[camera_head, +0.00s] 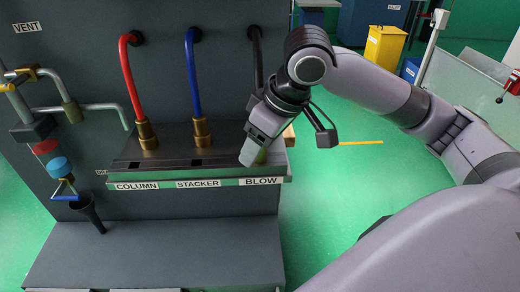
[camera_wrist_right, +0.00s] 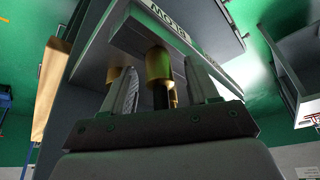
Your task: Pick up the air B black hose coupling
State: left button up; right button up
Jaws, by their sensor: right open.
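The black hose (camera_head: 257,62) hangs from the panel at the right of the row and runs down behind my right gripper (camera_head: 256,152) above the BLOW label. Its brass coupling (camera_wrist_right: 158,65) shows in the right wrist view, with the dark hose (camera_wrist_right: 160,97) attached, in the gap between the two fingers. In the head view the gripper mostly hides this coupling. My right gripper is open, with its fingers on either side of the hose and coupling; I cannot tell whether they touch it. My left gripper is out of view.
A red hose (camera_head: 127,80) and a blue hose (camera_head: 191,75) with brass couplings stand on the ledge (camera_head: 120,178) to the left, over COLUMN and STACKER. Metal pipes and a valve (camera_head: 62,168) are at far left. Green floor lies open to the right.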

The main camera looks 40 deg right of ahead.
grip_shut()
jog(key=shift+r, duration=0.1)
notch_tip(320, 180, up, 25)
jog(key=p, duration=0.7)
dwell(0.6)
